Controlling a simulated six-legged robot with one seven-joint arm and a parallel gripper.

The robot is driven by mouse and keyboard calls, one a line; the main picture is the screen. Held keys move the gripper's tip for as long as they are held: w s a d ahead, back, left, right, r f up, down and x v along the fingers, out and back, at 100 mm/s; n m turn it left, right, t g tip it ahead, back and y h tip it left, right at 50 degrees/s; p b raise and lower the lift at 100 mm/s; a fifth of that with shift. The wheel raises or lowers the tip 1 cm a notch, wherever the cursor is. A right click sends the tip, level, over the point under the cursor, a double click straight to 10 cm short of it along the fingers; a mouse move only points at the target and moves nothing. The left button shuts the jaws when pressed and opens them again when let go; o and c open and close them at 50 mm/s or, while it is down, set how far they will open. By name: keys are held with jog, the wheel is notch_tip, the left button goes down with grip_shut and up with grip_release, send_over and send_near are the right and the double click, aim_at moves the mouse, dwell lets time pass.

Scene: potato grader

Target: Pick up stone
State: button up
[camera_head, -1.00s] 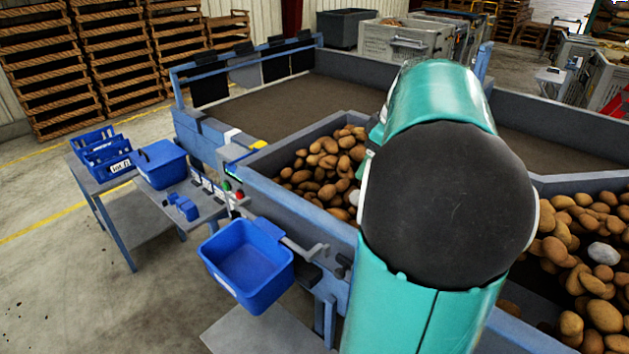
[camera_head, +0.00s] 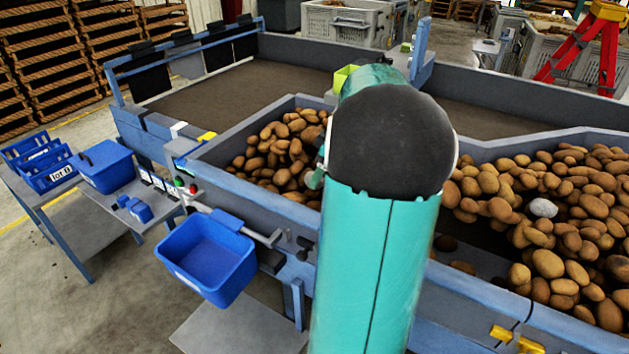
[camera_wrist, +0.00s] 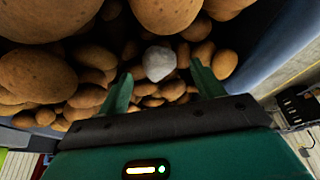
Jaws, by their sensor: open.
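A pale grey-white stone (camera_wrist: 159,63) lies among brown potatoes in the wrist view, framed between the fingertips. My gripper (camera_wrist: 161,70) has its two green fingers apart, with nothing held between them. The stone appears beyond the fingertips; I cannot tell the exact gap. In the head view a whitish stone (camera_head: 543,207) lies on the right-hand potato pile. My arm hides part of the left-hand pile and most of my gripper in that view. I cannot tell for certain which stone the wrist view shows.
Potatoes (camera_head: 275,150) fill the left compartment, bounded by grey-blue grader walls (camera_head: 262,205). A blue bin (camera_head: 207,258) hangs on the near side. Another blue bin (camera_head: 104,166) and crates (camera_head: 38,162) stand on side tables. Large potatoes (camera_wrist: 38,80) crowd the wrist view's left and top.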

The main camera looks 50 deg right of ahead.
jog(key=shift+x, duration=1.55)
jog(key=shift+r, duration=0.1)
jog(key=c, duration=1.2)
jog(key=shift+o, duration=0.2)
